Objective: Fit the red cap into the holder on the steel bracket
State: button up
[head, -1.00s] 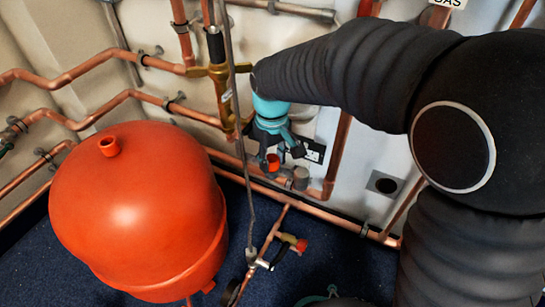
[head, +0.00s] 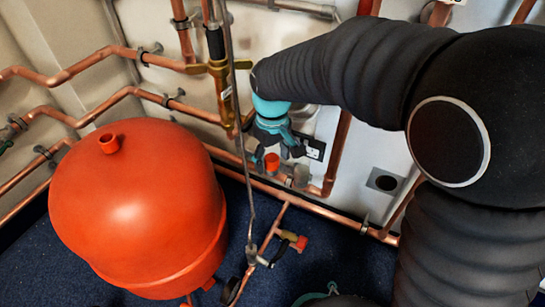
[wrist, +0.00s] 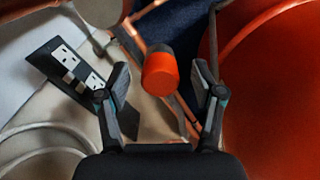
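The red cap (head: 272,163) is a short red cylinder by the copper pipes low on the wall, just below my gripper (head: 277,153) in the head view. In the wrist view the red cap (wrist: 160,73) stands between the two fingertips of my gripper (wrist: 163,76), with a gap on each side. My gripper is open and not touching it there. What the cap rests on is mostly hidden. A grey steel plate with a dark round opening (head: 384,182) is on the wall to the right; I cannot tell whether it is the bracket's holder.
A thin grey rod (head: 242,130) stands in front of the pipes. A black socket panel (head: 312,149) is behind the gripper.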

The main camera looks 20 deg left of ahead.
notch_tip(320, 180, up, 12)
dwell(0.6)
dwell(0.5)
jog(key=f, duration=0.2)
jog(key=f+m, duration=0.1)
jog(key=shift+s+d, duration=0.3)
jog(key=s+d+r+m+t+p, duration=0.2)
jog(key=s+d+r+m+p, duration=0.1)
jog(key=d, duration=0.8)
jog(key=s+d+r+m+t+p, duration=0.1)
jog(key=s+d+r+m+p, duration=0.3)
jog(key=d, duration=0.7)
jog(key=s+d+r+m+t+p, duration=0.2)
jog(key=d+r, duration=0.4)
jog(key=d, duration=0.6)
jog(key=shift+s+m+t+p, duration=0.3)
jog(key=shift+s+m+p, duration=0.5)
jog(key=shift+s, duration=0.2)
